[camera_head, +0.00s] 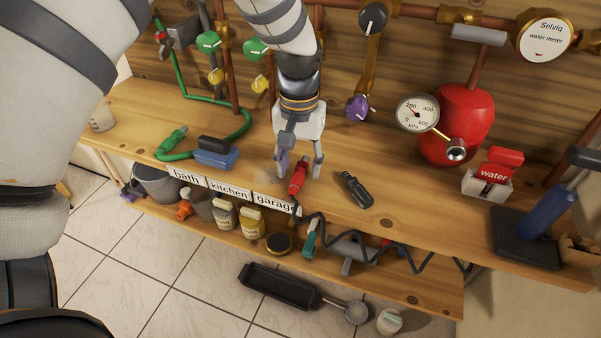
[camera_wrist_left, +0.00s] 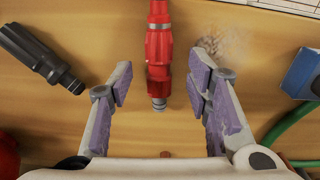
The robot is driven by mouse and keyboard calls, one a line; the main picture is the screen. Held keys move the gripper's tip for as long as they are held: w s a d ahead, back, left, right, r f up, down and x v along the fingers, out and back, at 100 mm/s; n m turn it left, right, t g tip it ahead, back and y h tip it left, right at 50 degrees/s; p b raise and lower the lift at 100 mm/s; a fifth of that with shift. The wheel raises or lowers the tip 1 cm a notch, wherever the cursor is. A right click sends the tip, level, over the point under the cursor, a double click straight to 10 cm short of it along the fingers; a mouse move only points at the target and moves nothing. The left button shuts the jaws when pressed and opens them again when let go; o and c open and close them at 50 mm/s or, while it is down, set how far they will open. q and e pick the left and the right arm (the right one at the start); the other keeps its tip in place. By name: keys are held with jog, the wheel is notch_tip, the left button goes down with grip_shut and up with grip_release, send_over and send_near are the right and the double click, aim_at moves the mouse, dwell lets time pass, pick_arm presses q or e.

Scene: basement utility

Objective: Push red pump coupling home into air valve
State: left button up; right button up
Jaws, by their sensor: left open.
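The red pump coupling (camera_head: 298,176) lies on the wooden bench near its front edge, on a coiled black hose. In the left wrist view the coupling (camera_wrist_left: 158,48) runs down from the top edge, its grey metal tip towards my palm. My left gripper (camera_head: 300,168) is open and points down at it. In the left wrist view the gripper's purple-padded fingers (camera_wrist_left: 160,78) stand apart on either side of the coupling, with gaps showing. The air valve appears to be the brass fitting (camera_head: 455,151) on the red tank (camera_head: 466,112), further right. My right gripper is not in view.
A black connector (camera_head: 354,189) lies just right of the coupling. A blue block (camera_head: 215,157) and green hose (camera_head: 238,127) lie left. A gauge (camera_head: 417,112) projects from the tank. A white bracket (camera_head: 480,187) stands right. Bare bench lies between connector and tank.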

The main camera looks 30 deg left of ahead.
aim_at(298, 172)
pick_arm(q)
grip_shut()
jog(key=shift+r, duration=0.1)
jog(key=shift+w+r, duration=0.1)
jog(key=shift+r, duration=0.25)
jog(key=r, duration=0.2)
jog(key=s+r+p, duration=0.1)
jog(key=r, duration=0.1)
jog(key=shift+d, duration=0.1)
jog(key=s+d+r+p, duration=0.2)
jog(key=s+r, duration=0.6)
jog(key=s, duration=0.5)
jog(key=shift+p, duration=0.4)
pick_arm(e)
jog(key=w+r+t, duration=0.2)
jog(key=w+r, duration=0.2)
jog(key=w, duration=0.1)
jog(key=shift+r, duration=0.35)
pick_arm(q)
jog(key=shift+w, duration=0.1)
